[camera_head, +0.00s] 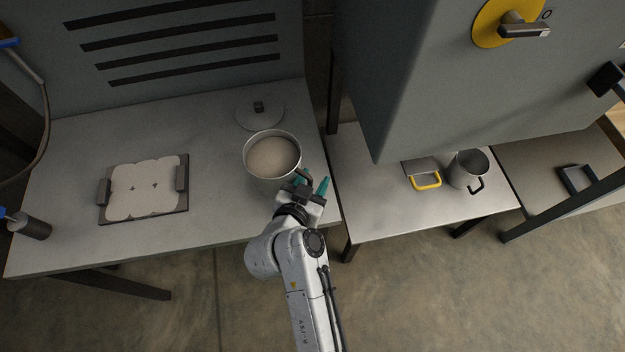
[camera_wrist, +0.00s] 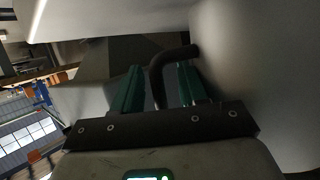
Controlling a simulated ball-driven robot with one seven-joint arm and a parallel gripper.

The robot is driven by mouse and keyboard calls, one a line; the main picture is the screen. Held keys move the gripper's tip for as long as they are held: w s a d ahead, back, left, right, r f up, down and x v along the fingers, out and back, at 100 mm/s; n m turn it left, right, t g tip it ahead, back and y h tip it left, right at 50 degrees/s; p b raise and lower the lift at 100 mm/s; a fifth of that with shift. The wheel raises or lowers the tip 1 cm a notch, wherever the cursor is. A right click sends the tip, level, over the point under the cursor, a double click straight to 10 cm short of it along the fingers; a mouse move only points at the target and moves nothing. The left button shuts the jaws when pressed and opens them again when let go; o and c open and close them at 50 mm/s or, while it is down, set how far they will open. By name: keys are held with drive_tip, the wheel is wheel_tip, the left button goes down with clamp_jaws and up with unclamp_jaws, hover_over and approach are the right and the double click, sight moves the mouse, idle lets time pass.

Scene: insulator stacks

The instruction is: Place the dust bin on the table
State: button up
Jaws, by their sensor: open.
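A round grey metal bin (camera_head: 253,180) holds pale powder (camera_head: 274,157) and stands near the right end of the left table (camera_head: 70,240). It seems to be the dust bin, though no label shows. My gripper (camera_head: 311,183) is at its front right side. In the wrist view my green fingers (camera_wrist: 161,88) are open, with a dark curved handle (camera_wrist: 157,72) between them. The bin's pale wall (camera_wrist: 250,70) fills the right of that view. Whether a finger touches the handle cannot be told.
A round lid (camera_head: 262,118) lies behind the bin. A tray with white rounded pieces (camera_head: 145,187) is on the left. The lower right table (camera_head: 375,200) holds a yellow-handled item (camera_head: 427,182) and a metal jug (camera_head: 463,172), under a large grey cabinet (camera_head: 400,80).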

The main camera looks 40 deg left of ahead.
drive_tip(key=p+v, duration=0.1)
drive_tip(key=v, duration=1.1)
drive_tip(key=shift+r, duration=0.1)
drive_tip(key=w+d+r+n+t+y, duration=0.2)
drive_tip(key=w+d+r+y, duration=0.25)
drive_tip(key=r, duration=0.25)
drive_tip(key=w+d+r+n+t+y, duration=0.1)
drive_tip(key=w+d+r+t+y, duration=0.25)
drive_tip(key=w+r, duration=0.25)
drive_tip(key=s+d+f+n+g+h, duration=0.35)
drive_tip(key=d+f+g, duration=0.9)
drive_tip(key=d, duration=0.55)
drive_tip(key=s+d+f+m+g+h, duration=0.2)
drive_tip(key=s+d+f+m+h, duration=0.1)
drive_tip(key=s+d, duration=0.4)
drive_tip(key=s+d+f+m+g+h, duration=0.3)
drive_tip(key=s+d+m+h, duration=0.2)
drive_tip(key=d, duration=0.8)
drive_tip(key=s+m, duration=0.2)
drive_tip(key=s, duration=0.1)
drive_tip(key=shift+f+h, duration=0.25)
drive_tip(key=shift+h, duration=0.1)
drive_tip(key=shift+a, duration=0.1)
